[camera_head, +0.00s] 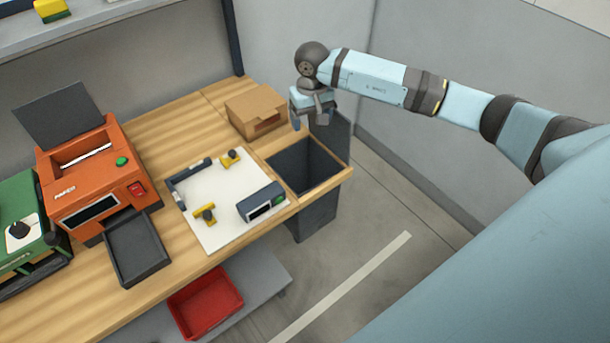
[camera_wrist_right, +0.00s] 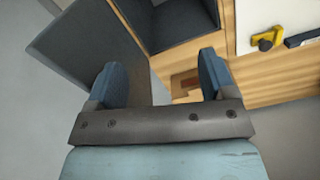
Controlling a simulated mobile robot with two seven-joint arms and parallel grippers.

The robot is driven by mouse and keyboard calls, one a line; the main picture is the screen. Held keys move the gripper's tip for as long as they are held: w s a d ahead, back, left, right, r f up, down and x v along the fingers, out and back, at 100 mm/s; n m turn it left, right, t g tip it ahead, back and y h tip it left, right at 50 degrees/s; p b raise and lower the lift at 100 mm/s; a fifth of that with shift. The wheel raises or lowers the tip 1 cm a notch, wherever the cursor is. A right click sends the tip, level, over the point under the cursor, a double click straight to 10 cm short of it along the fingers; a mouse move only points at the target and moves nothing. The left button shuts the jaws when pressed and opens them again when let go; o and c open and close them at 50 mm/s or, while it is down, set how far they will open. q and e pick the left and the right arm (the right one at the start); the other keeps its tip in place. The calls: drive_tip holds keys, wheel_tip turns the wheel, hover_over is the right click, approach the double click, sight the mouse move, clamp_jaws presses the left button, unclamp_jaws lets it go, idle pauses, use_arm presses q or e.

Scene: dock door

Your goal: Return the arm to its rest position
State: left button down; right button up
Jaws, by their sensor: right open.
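My right arm reaches in from the right in the head view. Its right gripper (camera_head: 311,120) hangs above the bench's far right corner, by the dark bin and next to the cardboard box. In the right wrist view the gripper (camera_wrist_right: 160,82) has its two blue fingers spread wide with nothing between them. Below them show the bench edge, the dark bin and a dark upright panel. My left gripper is in neither view.
A dark open bin (camera_head: 304,166) with a raised lid sits at the bench's right end. A cardboard box (camera_head: 256,110) stands behind it. A white board (camera_head: 215,225) holds small yellow and dark parts. An orange printer (camera_head: 95,175) stands left. The floor (camera_head: 370,235) at right is clear.

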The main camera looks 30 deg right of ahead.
drive_tip(key=shift+r, duration=0.9)
drive_tip(key=shift+a+f, duration=0.1)
